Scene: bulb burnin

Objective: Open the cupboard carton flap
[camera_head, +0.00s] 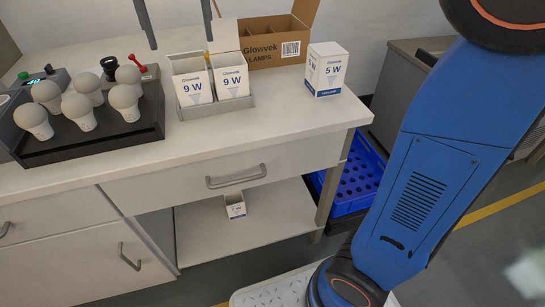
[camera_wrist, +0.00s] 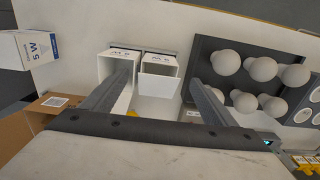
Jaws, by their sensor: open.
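My gripper (camera_head: 181,44) is open and empty, its fingers pointing down above the counter, behind and above two white 9 W cartons. The left 9 W carton (camera_head: 193,88) and right 9 W carton (camera_head: 231,82) stand in a grey holder. A white flap stands up at the back of the right one. In the wrist view the fingers (camera_wrist: 160,78) spread either side of the cartons; the left finger overlaps an open-topped carton (camera_wrist: 107,68). A small white carton (camera_head: 236,207) sits on the lower shelf; its top looks open. I cannot tell which carton is the cupboard one.
A black tray (camera_head: 95,148) of bulbs is at the left. A brown lamps box (camera_head: 262,50) and a white 5 W carton (camera_head: 326,72) stand at the back right. A handled drawer (camera_head: 240,165) is above the open shelf (camera_head: 270,225); a blue crate (camera_head: 360,180) is beside it.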

